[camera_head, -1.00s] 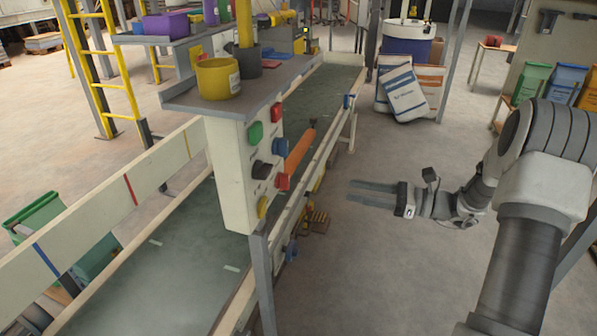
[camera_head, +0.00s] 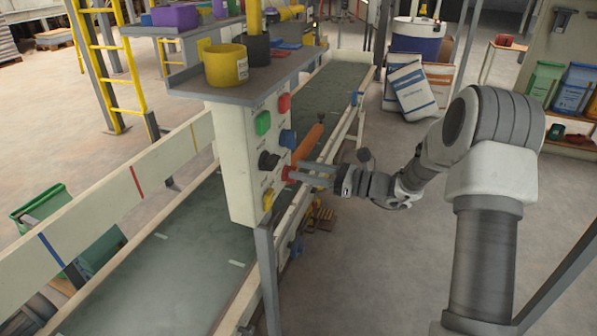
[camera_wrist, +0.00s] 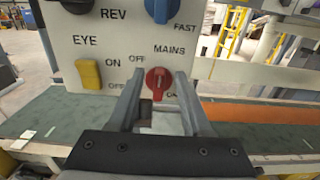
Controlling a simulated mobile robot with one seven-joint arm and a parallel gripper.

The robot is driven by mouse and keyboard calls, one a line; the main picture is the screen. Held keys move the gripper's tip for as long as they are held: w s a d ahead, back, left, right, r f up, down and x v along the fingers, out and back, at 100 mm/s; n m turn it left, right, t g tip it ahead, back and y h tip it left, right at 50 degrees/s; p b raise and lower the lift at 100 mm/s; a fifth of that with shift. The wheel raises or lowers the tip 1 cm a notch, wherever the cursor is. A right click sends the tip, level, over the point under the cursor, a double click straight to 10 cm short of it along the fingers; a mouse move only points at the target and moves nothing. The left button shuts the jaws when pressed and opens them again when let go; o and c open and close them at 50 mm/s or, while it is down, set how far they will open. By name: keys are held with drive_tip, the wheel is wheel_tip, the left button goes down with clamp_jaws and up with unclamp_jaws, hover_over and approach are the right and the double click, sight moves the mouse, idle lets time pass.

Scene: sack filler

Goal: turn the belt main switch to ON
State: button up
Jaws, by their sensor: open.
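The belt main switch is a red rotary knob (camera_wrist: 158,83) under the label MAINS on the cream control panel (camera_wrist: 215,65). OFF is printed at its upper left; a label at its lower right is partly hidden by a finger. I cannot clearly tell the knob's pointing direction. My gripper (camera_wrist: 160,76) is open, with one finger on each side of the knob in the wrist view; contact is not clear. In the head view my gripper (camera_head: 301,171) reaches from the right to the panel's lower red knob (camera_head: 286,174).
Nearby on the panel are a yellow EYE switch (camera_wrist: 88,73), a blue knob (camera_wrist: 160,8) and a black knob (camera_wrist: 76,4). A green button (camera_head: 263,123) is higher up. The conveyor belt (camera_head: 185,245) runs below and behind.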

drive_tip(key=shift+x, duration=0.8)
clamp_jaws()
